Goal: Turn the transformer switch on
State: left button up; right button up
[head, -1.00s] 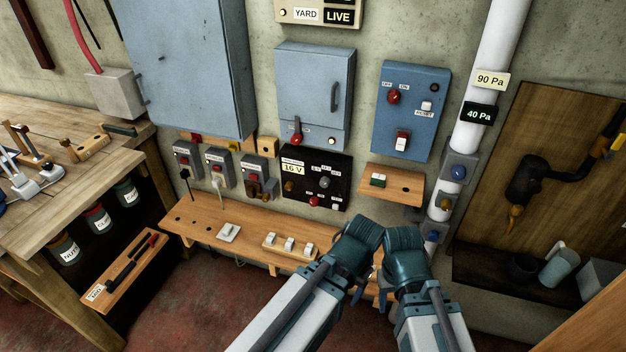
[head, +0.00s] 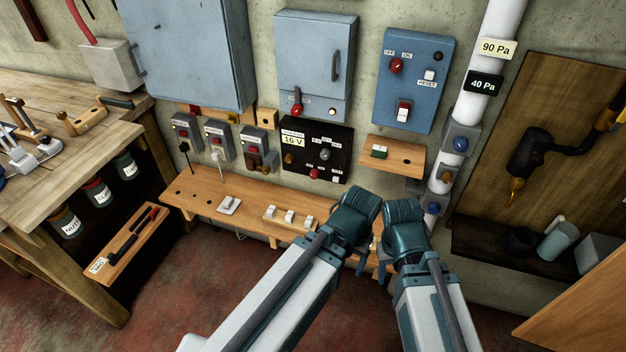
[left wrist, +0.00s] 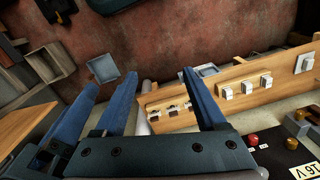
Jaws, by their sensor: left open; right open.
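The black transformer panel (head: 300,167) with a 16 V label is on the wall in the head view. It carries a dark knob (head: 325,154), a red terminal (head: 314,174), a yellow terminal (head: 290,158) and small white labels. Which part is its switch, and its position, I cannot tell. The panel's edge also shows in the left wrist view (left wrist: 283,158). My left gripper (head: 364,262) is open and empty, below and right of the panel, by the shelf's right end. My right gripper (head: 386,268) is open beside it. Both are apart from the panel.
A wooden shelf (head: 190,196) with white switches runs below the panel. Three grey socket boxes (head: 217,138) are left of it. A blue cabinet (head: 312,60) and a blue control box (head: 412,60) hang above. A white pipe (head: 478,105) stands right. A workbench (head: 75,165) is left.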

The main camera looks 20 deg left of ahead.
pick_arm(q)
jog(key=w+d+f+n+t+h+b, duration=0.4)
jog(key=w+f+n+h+b, duration=0.25)
jog(key=w+f+b, duration=0.35)
jog(key=n+t+y+b, duration=0.5)
jog(key=n+t+b, duration=0.9)
jog(key=n+b, duration=1.25)
send_near(313, 176)
jog(key=w+n+p, duration=0.1)
jog(key=w, duration=0.3)
jog(key=w+n+p, duration=0.1)
jog(key=w, duration=0.4)
jog(key=shift+w+d+f+p, duration=0.1)
jog(key=shift+d+p, duration=0.15)
jog(key=shift+p, duration=0.05)
